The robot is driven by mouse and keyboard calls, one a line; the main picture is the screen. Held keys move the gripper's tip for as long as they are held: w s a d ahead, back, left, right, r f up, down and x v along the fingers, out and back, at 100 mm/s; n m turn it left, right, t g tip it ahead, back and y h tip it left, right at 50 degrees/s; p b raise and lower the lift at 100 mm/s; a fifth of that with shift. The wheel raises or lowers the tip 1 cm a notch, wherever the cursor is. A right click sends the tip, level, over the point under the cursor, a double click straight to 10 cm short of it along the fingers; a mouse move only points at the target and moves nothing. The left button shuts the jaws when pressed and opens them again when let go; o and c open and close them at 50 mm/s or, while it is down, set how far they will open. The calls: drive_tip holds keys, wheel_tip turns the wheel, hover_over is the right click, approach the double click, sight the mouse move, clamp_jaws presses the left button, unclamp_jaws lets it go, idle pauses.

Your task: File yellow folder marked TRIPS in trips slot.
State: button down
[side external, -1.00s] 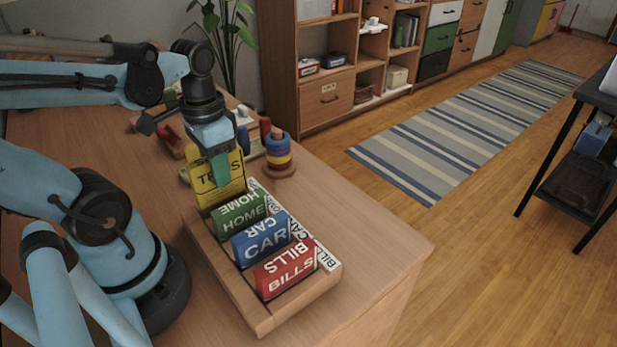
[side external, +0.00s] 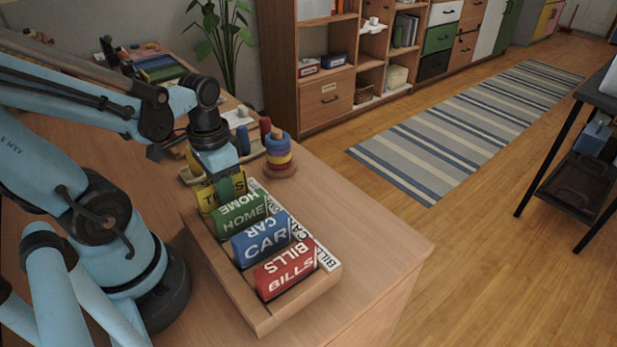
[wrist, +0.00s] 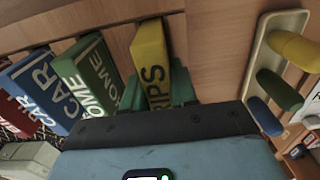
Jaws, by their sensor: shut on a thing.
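The yellow TRIPS folder (side external: 208,196) is at the far end of the wooden filing rack (side external: 228,279), behind the green HOME folder (side external: 239,214). It sits low, about level with the HOME folder. My gripper (side external: 230,185) points down and is shut on its top edge. In the wrist view the yellow folder (wrist: 151,62) lies between the green fingers, with part of its lettering hidden. Whether its bottom rests on the slot floor is hidden. The blue CAR folder (side external: 262,240) and red BILLS folder (side external: 286,270) stand in nearer slots.
A ring stacker (side external: 279,156) stands just beyond the rack. A tray with coloured pegs (wrist: 262,60) lies close to the gripper. White labels line the rack's right side. The desk (side external: 370,250) is clear to the right of the rack.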

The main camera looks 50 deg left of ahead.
drive_tip(key=shift+f, duration=0.1)
drive_tip(key=c, duration=0.8)
unclamp_jaws()
wheel_tip(320, 180, up, 12)
drive_tip(key=shift+f, duration=0.1)
drive_tip(key=w+d+f+t, duration=0.3)
drive_tip(key=w+d+t, duration=0.3)
drive_tip(key=w, duration=0.3)
drive_tip(key=shift+w+d+t, duration=0.2)
drive_tip(key=shift+d+t, duration=0.05)
drive_tip(key=shift+t, duration=0.25)
